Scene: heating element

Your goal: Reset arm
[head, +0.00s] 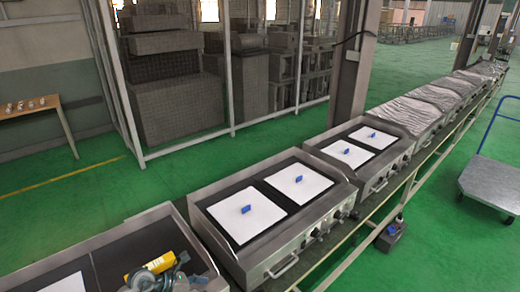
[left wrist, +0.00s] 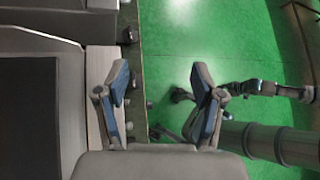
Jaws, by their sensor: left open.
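My left gripper (left wrist: 160,85) shows in the left wrist view with its two blue-padded fingers apart and nothing between them. It is above the front edge of a metal unit (left wrist: 100,125), with green floor to the right. In the head view, a metal heating unit (head: 285,245) holds two white plates (head: 247,222), each with a small blue piece (head: 246,209) on it. A second unit behind it (head: 375,180) holds two similar plates. I cannot make out my right gripper in either view.
Covered units (head: 410,115) continue toward the back right. A cart (head: 490,183) stands at the right. Green floor (head: 330,270) is partly clear.

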